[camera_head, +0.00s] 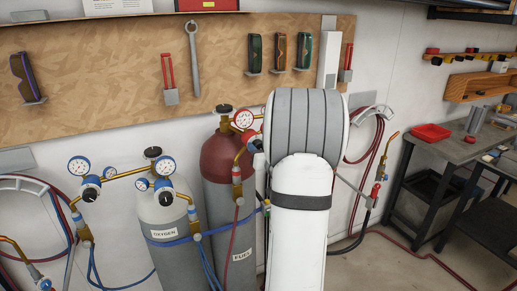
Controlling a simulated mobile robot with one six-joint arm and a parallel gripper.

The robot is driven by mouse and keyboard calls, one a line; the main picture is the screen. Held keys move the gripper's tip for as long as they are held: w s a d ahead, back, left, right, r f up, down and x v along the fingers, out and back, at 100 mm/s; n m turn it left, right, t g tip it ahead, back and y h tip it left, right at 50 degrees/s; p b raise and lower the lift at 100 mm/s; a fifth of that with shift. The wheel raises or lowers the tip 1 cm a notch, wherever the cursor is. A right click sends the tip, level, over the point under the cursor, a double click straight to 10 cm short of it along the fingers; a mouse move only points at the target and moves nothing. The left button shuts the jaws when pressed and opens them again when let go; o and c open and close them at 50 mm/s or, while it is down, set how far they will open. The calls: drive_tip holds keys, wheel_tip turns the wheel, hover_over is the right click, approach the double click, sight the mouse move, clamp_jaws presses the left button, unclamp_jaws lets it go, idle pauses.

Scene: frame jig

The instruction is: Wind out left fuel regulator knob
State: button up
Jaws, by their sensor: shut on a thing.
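The fuel cylinder (217,168) has a maroon top and a grey body with a FUEL label (243,256). Its left regulator shows a red-rimmed gauge (243,118) and brass fittings, with a red hose fitting (236,173) below.
The oxygen cylinder (164,222) stands to the left with blue-rimmed gauges and blue hoses. Hoses and a torch hang right of my arm. A dark bench (440,150) with a red tray (431,132) stands at right.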

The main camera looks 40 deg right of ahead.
drive_tip(key=shift+a, duration=0.15)
drive_tip(key=shift+c, duration=1.2)
drive_tip(key=shift+f+n+b, duration=0.25)
drive_tip(key=shift+n+b, duration=0.15)
drive_tip(key=shift+b, duration=0.55)
drive_tip(key=n+b, duration=0.2)
drive_tip(key=b, duration=0.3)
drive_tip(key=shift+f+n, duration=0.2)
drive_tip(key=shift+n, duration=0.2)
drive_tip(key=n+b, duration=0.3)
drive_tip(key=b, duration=0.2)
drive_tip(key=shift+n, duration=0.3)
drive_tip(key=n+b, duration=0.4)
drive_tip(key=b, duration=0.1)
drive_tip(key=shift+r+n+b, duration=0.15)
drive_tip(key=shift+n+b, duration=0.15)
drive_tip(key=shift+b, duration=0.05)
drive_tip(key=n+b, duration=0.3)
drive_tip(key=shift+n, duration=0.3)
drive_tip(key=n+b, duration=0.3)
drive_tip(key=shift+n, duration=0.3)
drive_tip(key=n+b, duration=0.3)
drive_tip(key=shift+n, duration=0.3)
drive_tip(key=shift+r+n+b, duration=0.2)
drive_tip(key=shift+n+b, duration=0.9)
drive_tip(key=shift+n, duration=0.7)
